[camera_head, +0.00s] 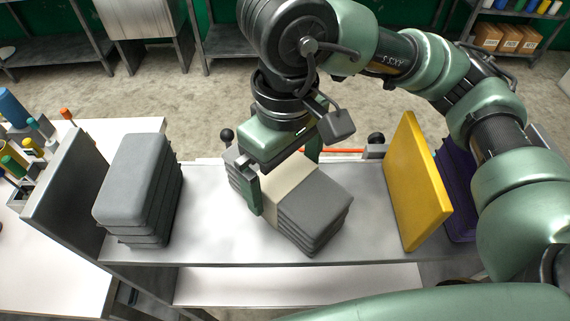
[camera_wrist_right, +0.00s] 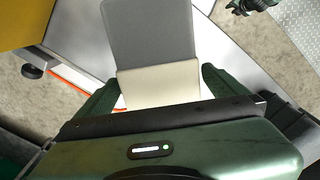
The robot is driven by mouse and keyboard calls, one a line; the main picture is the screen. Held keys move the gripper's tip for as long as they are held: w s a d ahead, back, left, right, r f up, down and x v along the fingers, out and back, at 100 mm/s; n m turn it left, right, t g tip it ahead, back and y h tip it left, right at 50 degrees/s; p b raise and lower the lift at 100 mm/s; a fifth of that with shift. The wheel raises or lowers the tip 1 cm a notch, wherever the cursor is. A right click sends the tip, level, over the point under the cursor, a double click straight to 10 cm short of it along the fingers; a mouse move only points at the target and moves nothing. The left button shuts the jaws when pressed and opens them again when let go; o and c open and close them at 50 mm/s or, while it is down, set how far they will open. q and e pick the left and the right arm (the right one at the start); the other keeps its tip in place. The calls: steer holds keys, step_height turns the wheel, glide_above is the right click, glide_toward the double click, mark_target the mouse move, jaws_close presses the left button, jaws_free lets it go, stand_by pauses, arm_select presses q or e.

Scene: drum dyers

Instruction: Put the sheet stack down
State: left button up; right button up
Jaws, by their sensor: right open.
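The sheet stack (camera_head: 315,214) is grey with a beige band (camera_head: 289,180) around its middle. It appears to rest on the pale bench top (camera_head: 212,225), turned at an angle. My right gripper (camera_head: 285,185) is above the band, open, with one finger on each side of the stack. In the right wrist view the grey sheets (camera_wrist_right: 150,35) and the beige band (camera_wrist_right: 158,84) lie between the fingers of the right gripper (camera_wrist_right: 160,85). Any small gap at the fingers is hard to judge. My left gripper is not in view.
Another grey stack (camera_head: 138,183) stands left on the bench beside a grey upright plate (camera_head: 62,180). A yellow panel (camera_head: 415,185) and a purple one (camera_head: 458,190) stand at the right. Bare bench top lies between the two stacks.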

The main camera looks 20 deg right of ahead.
steer(key=shift+r, duration=0.2)
steer(key=shift+w+r, duration=0.1)
steer(key=shift+r, duration=0.25)
step_height(320, 180, up, 11)
steer(key=b, duration=0.1)
steer(key=shift+b, duration=0.3)
